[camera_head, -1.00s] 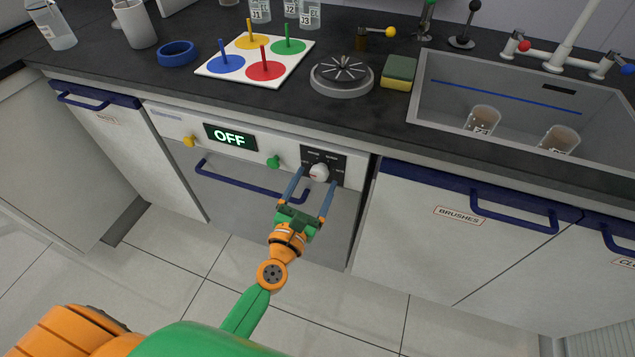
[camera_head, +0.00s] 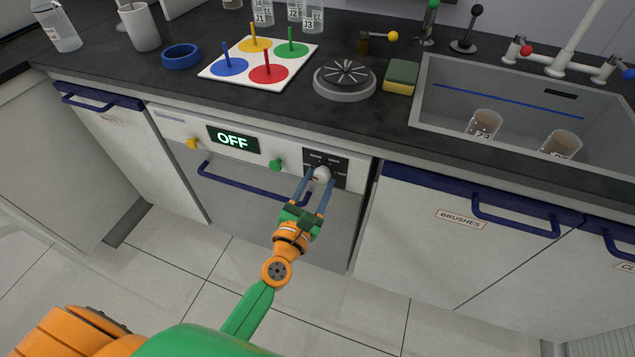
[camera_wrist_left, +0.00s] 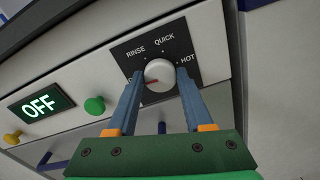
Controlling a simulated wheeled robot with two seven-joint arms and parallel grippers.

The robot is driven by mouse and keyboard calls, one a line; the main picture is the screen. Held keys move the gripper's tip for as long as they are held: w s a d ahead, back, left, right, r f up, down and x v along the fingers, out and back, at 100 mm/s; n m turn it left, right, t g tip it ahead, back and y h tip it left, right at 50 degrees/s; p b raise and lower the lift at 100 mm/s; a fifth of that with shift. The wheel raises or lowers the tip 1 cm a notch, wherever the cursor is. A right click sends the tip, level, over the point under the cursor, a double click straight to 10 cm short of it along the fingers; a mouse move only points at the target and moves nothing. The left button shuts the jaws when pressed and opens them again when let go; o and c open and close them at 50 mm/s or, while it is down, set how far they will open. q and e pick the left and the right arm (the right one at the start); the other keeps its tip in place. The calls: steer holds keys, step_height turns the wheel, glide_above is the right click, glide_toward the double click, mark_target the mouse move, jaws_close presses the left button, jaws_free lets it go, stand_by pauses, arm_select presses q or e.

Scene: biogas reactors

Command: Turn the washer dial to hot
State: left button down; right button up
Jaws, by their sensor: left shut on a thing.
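The washer dial (camera_head: 321,173) is a white round knob on a black panel at the right of the washer front. In the left wrist view the dial (camera_wrist_left: 159,73) has labels RINSE, QUICK and HOT around it. Its red mark points left, toward a label partly hidden by a finger. HOT is at the right. My left gripper (camera_head: 319,180) is shut on the dial, one finger at each side; its fingers also show in the left wrist view (camera_wrist_left: 160,85). The washer display (camera_head: 233,139) reads OFF. My right gripper is not in view.
A green button (camera_head: 276,165) and a yellow button (camera_head: 192,143) are on the washer front. A blue handle (camera_head: 250,186) runs below them. The dark counter above holds a sink (camera_head: 425,110), a sponge (camera_head: 401,77) and a pegged board (camera_head: 213,72).

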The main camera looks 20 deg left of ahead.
arm_select(q)
steer(key=m+p, duration=0.1)
steer(key=m, duration=0.4)
steer(key=m+p, duration=0.1)
steer(key=m, duration=0.4)
steer(key=m+p, duration=0.1)
steer(key=m, duration=0.3)
steer(key=shift+f+m, duration=0.1)
steer(key=shift+m, duration=0.3)
steer(key=m+p, duration=0.2)
steer(key=m, duration=0.3)
steer(key=shift+s+m, duration=0.1)
steer(key=shift+m, duration=0.2)
steer(key=m, duration=0.3)
steer(key=shift+f+m+p, duration=0.1)
steer(key=shift+m+p, duration=0.2)
steer(key=shift+p, duration=0.1)
steer(key=m, duration=0.3)
steer(key=shift+m+p, duration=0.3)
steer(key=shift+p, duration=0.05)
steer(key=m, duration=0.4)
steer(key=shift+m+p, duration=0.35)
steer(key=shift+m, duration=1.35)
